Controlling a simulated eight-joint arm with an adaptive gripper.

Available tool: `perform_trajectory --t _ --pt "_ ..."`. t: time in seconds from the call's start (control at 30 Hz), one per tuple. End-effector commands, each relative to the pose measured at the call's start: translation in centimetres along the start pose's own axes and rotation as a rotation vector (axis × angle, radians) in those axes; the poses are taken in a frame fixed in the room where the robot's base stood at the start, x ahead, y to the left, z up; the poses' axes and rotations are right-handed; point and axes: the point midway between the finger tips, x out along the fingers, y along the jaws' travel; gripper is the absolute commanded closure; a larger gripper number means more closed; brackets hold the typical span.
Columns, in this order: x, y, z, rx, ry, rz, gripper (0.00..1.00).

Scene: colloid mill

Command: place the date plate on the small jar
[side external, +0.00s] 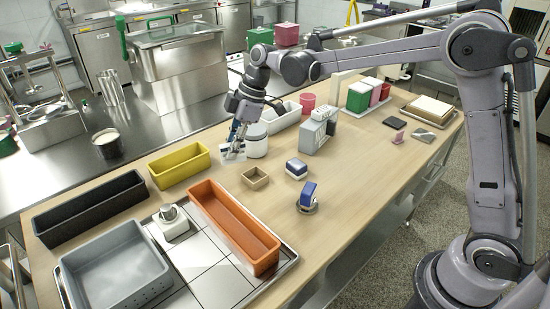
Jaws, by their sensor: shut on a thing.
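My gripper (236,148) points down near the middle of the bench, its fingers shut on a pale flat piece, which looks like the date plate (230,155). The plate is small here and partly covered by the fingers, so its markings cannot be read. A white round jar with a greyish top (256,140) stands upright just to the right of my gripper; it looks like the small jar. The plate is beside the jar, to its left. I cannot tell whether the plate touches the bench.
A yellow bin (180,167) is to the left; an orange bin (233,228) is in front. A small tan box (255,178), a blue-and-white block (296,168) and a blue-handled stamp (307,198) stand nearby. A grey machine (314,135) is right of the jar. Bench between them is clear.

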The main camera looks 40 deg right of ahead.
Motion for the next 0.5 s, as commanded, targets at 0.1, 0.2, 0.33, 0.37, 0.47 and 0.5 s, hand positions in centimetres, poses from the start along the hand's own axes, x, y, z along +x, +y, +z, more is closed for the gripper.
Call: perform_trajectory --t 0.1,0.2,0.33,0.37,0.47,0.5 --pt "-2.3 4.9 2.6 0.072 0.000 0.030 1.00" --pt "-4.3 8.4 5.0 0.129 0.000 0.053 1.00" --pt "-7.0 12.3 8.7 0.199 0.000 0.083 1.00" --pt "-7.6 13.2 9.6 0.215 0.000 0.090 1.00" --pt "-9.6 15.5 12.6 0.265 0.000 0.110 1.00" --pt "-10.3 16.2 13.8 0.283 0.000 0.118 1.00"
